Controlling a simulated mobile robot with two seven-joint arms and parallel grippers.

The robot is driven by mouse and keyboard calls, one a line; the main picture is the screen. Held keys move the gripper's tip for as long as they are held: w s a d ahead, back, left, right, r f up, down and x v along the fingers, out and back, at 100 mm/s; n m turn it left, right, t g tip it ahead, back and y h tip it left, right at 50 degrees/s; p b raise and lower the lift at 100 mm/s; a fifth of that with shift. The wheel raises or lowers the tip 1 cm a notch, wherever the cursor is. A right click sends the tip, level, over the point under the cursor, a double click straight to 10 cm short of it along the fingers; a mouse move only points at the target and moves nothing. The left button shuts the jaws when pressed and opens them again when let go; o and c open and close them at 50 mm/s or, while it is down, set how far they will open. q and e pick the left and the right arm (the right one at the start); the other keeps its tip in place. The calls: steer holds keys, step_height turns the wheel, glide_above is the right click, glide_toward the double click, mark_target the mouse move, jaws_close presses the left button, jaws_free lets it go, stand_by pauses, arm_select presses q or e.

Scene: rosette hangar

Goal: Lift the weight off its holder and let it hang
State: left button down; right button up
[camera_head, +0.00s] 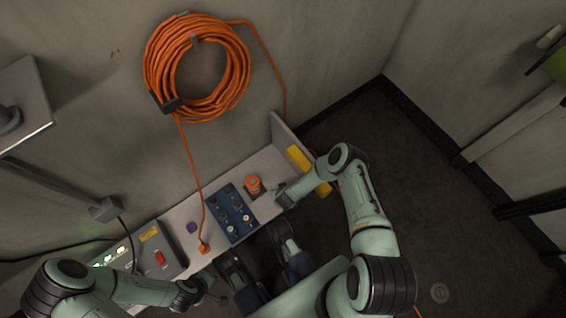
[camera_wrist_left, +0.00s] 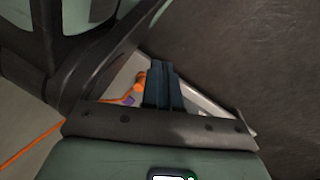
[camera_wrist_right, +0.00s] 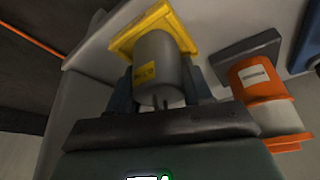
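A grey cylinder with a yellow label, apparently the weight (camera_wrist_right: 158,68), sits against a yellow bracket, apparently its holder (camera_wrist_right: 122,42), in the right wrist view. My right gripper (camera_wrist_right: 162,92) has its fingers apart, one on each side of the cylinder; whether they touch it is unclear. In the head view my right gripper (camera_head: 281,194) is over the right part of the bench, and the cylinder cannot be made out. My left gripper (camera_head: 212,297) is near the front edge of the bench. In the left wrist view its fingers (camera_wrist_left: 163,85) are together and empty.
An orange cylinder (camera_wrist_right: 263,90) stands beside the weight; it also shows in the head view (camera_head: 254,184). A blue panel with knobs (camera_head: 231,212) and a grey box with a red switch (camera_head: 160,258) are on the bench. A coiled orange cable (camera_head: 155,62) hangs on the wall.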

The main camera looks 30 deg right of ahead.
jaws_close()
